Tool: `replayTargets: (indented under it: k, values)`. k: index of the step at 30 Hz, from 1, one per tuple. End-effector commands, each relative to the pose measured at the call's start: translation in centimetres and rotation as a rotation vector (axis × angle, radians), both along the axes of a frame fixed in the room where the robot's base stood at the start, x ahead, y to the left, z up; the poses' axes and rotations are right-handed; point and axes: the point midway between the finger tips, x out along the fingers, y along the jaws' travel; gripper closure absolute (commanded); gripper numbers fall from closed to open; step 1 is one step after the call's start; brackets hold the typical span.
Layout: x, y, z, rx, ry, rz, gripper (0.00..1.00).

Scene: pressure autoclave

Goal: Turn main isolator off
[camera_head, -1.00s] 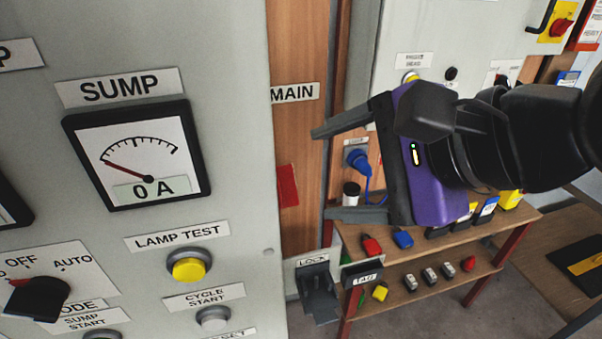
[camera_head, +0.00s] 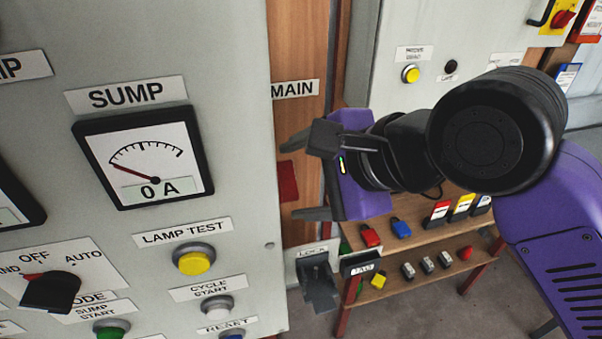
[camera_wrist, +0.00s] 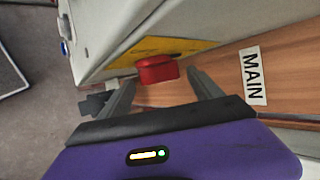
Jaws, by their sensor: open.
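The main isolator shows as a red handle (camera_wrist: 157,70) on a yellow plate (camera_wrist: 160,48) in the wrist view, beside the MAIN label (camera_wrist: 252,76) on the wood panel. In the head view only a red part of it (camera_head: 288,181) shows below the MAIN label (camera_head: 295,89), partly behind the grey cabinet edge. My gripper (camera_head: 291,180) is open and empty, its fingers pointing toward the red handle. In the wrist view the handle lies ahead of the fingertips (camera_wrist: 160,76) and between them, nearer the left finger. I cannot tell whether a finger touches it.
The grey panel (camera_head: 240,130) with the SUMP meter (camera_head: 148,158) and buttons stands close at left. A black LOCK holder (camera_head: 319,284) hangs below my gripper. A wooden shelf (camera_head: 440,268) with several coloured padlocks and tags stands behind at right.

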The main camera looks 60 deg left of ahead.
Motion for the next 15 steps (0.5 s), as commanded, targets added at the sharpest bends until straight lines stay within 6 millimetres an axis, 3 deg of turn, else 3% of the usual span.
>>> replayTargets:
  k: [4,13,15]
  values:
    - [0.00,0.00,-0.01,0.000,0.000,0.000,0.29]
    - [0.00,-0.02,-0.01,0.000,0.000,0.000,0.88]
    - [-0.01,-0.03,-0.03,0.000,0.000,0.000,0.88]
